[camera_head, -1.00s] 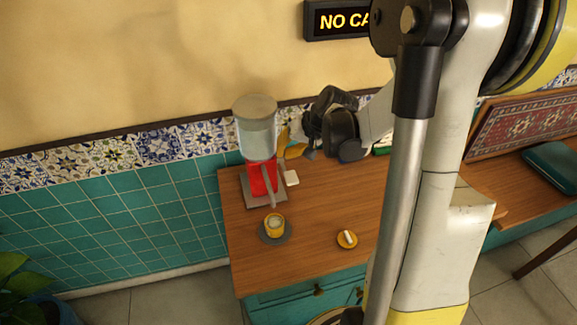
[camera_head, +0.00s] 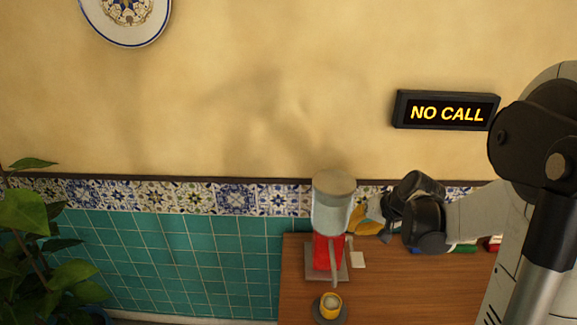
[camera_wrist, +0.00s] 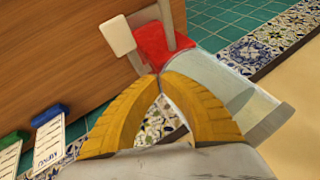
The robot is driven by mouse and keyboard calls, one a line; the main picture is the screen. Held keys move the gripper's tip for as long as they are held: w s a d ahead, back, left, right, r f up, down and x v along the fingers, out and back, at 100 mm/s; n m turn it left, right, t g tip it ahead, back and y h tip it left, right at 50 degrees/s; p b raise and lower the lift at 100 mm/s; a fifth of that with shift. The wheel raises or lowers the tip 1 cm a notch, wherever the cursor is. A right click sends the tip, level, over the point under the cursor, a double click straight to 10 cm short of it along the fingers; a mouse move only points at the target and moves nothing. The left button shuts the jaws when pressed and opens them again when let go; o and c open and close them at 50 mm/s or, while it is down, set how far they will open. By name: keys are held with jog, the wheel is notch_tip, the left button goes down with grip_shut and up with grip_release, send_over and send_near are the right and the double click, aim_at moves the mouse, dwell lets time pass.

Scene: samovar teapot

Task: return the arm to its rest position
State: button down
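My gripper (camera_wrist: 160,80) shows in the wrist view with its two yellow fingers meeting at the tips and nothing visible between them. In the head view, my gripper (camera_head: 357,217) is just right of the samovar's tank. The samovar (camera_head: 332,208) has a clear tank, grey lid and red lower body, and stands upright on a grey base on the wooden counter. It also shows tilted in the wrist view (camera_wrist: 215,85), just beyond the fingertips; I cannot tell if they touch it. A yellow cup (camera_head: 331,301) stands on a dark saucer (camera_head: 330,318) in front.
The wooden counter (camera_head: 296,284) meets a tiled wall. Blue-topped (camera_wrist: 49,115) and green-topped (camera_wrist: 14,139) labelled items lie left in the wrist view. A white flat piece (camera_wrist: 117,35) is beside the samovar. A plant (camera_head: 40,250) stands far left; a NO CALL sign (camera_head: 446,111) hangs above.

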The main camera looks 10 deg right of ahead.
jog(key=s+a+r+n+h+b, duration=0.1)
jog(key=s+a+r+n, duration=0.1)
jog(key=s+a, duration=0.5)
jog(key=s+a+r+n+t+h+b, duration=0.1)
jog(key=s+a+r, duration=0.4)
jog(key=s, duration=0.6)
jog(key=a+n+b, duration=0.1)
jog(key=a+n, duration=0.1)
jog(key=shift+s+a+r+h+b, duration=0.15)
jog(key=shift+s+a+h+b, duration=0.15)
jog(key=shift+s+a+h, duration=0.1)
